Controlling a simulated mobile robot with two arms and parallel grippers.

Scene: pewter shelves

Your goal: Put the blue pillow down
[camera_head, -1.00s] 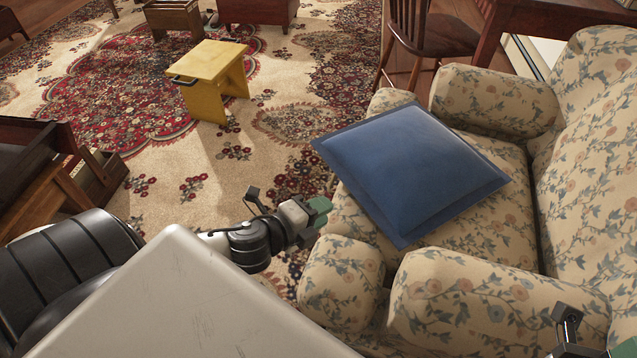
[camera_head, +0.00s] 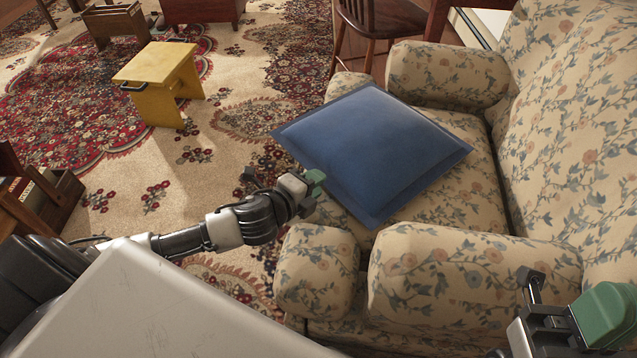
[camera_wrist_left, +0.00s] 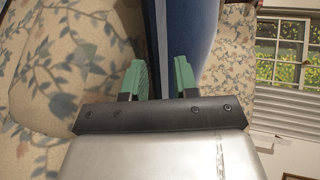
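The blue pillow (camera_head: 378,148) lies slanted over the seat of the floral sofa (camera_head: 560,130), its left corner out past the seat's front edge. My left gripper (camera_head: 313,180) is at the pillow's near-left edge. In the left wrist view my left gripper (camera_wrist_left: 160,80) has its green fingers apart, and the pillow (camera_wrist_left: 203,30) shows between and beyond them. Contact is hard to tell. My right gripper (camera_head: 603,312) is at the bottom right, above the sofa's near arm, partly cut off; its finger gap is hidden.
The sofa's near arm (camera_head: 470,270) lies between my two grippers. A yellow stool (camera_head: 158,75) stands on the patterned rug (camera_head: 120,180). A wooden chair (camera_head: 390,20) stands behind the sofa's far arm (camera_head: 445,75). The rug between stool and sofa is clear.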

